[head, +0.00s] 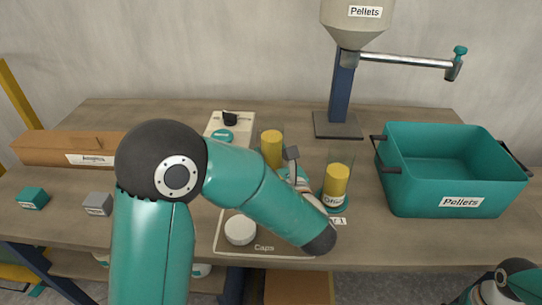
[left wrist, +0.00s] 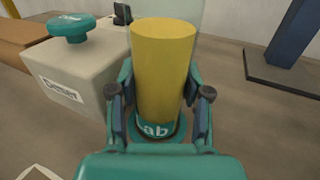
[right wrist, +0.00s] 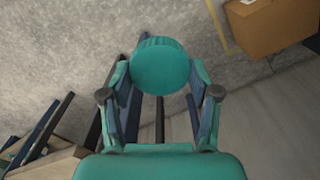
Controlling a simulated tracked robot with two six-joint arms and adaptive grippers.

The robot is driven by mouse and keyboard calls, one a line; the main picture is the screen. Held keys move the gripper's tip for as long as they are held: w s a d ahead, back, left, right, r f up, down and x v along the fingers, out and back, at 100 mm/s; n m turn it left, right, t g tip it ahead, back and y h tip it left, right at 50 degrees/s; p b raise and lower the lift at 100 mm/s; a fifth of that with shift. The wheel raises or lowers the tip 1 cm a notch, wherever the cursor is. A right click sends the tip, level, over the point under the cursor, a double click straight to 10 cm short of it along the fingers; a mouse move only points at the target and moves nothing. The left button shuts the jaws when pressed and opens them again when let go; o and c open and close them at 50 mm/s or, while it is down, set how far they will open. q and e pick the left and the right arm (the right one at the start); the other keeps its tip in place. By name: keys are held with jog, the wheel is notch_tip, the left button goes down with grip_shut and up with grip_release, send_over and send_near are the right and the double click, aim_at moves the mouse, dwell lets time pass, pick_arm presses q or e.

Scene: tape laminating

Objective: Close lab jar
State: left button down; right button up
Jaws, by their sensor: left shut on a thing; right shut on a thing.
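The lab jar (left wrist: 163,70) is an upright cylinder of yellow contents with a teal "Lab" label at its base, and its top shows no cap. It also shows in the head view (head: 271,146), partly behind my left arm. My left gripper (left wrist: 160,92) is shut on the jar from both sides. I cannot tell whether the jar's base touches the table. My right gripper (right wrist: 160,75) is shut on a round teal cap (right wrist: 160,65), held away from the table and far from the jar. In the head view, only part of my right arm's end shows at bottom right.
A second jar (head: 336,185) labelled "Office" stands right of my left gripper. A white cap (head: 240,230) lies on the "Caps" mat (head: 265,247). A teal "Pellets" bin (head: 405,190) stands right, a hopper (head: 357,25) behind. A pale box with a teal knob (left wrist: 72,27) is beside the lab jar.

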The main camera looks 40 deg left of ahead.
pick_arm(q)
jog(key=shift+r, duration=0.1)
jog(key=c, duration=0.5)
grip_release()
jog(key=v, duration=1.2)
jog(key=shift+p, duration=0.3)
